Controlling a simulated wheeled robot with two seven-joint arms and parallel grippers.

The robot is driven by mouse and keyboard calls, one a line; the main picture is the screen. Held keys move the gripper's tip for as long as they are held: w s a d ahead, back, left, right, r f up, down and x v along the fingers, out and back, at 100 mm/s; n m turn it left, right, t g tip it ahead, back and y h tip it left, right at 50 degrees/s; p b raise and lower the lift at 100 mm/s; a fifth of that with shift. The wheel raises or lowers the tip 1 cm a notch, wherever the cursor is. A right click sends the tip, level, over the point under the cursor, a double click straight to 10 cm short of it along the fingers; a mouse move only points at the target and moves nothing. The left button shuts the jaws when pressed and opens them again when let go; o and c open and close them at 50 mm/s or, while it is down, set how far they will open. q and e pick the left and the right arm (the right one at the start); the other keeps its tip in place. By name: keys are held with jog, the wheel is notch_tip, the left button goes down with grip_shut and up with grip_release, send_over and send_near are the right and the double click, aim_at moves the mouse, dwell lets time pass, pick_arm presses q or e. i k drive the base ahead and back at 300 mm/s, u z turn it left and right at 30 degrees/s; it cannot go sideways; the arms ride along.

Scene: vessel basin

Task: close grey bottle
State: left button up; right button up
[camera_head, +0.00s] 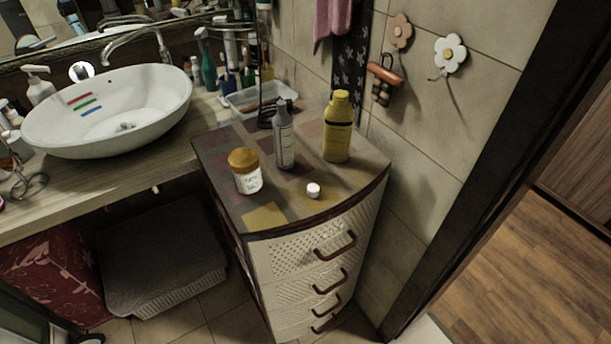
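A grey bottle (284,138) stands upright on top of the drawer cabinet (221,152), towards the back middle. It has a narrow, dark grey upper end; I cannot tell whether that is a cap or an open neck. A small white cap (313,190) lies on the cabinet top in front of the bottle and to its right, apart from it. Neither of my grippers shows in the head view.
A white jar with an orange-brown lid (244,170) stands left of the grey bottle. A yellow bottle (338,128) stands to its right, near the wall. A white basin (108,110) and a clear tray (256,97) are behind and left. The cabinet's front corner is clear.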

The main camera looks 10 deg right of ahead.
aim_at(283, 123)
jog(key=k, duration=0.5)
jog(key=u, duration=1.5)
jog(key=i, duration=0.95)
jog(key=z, duration=1.65)
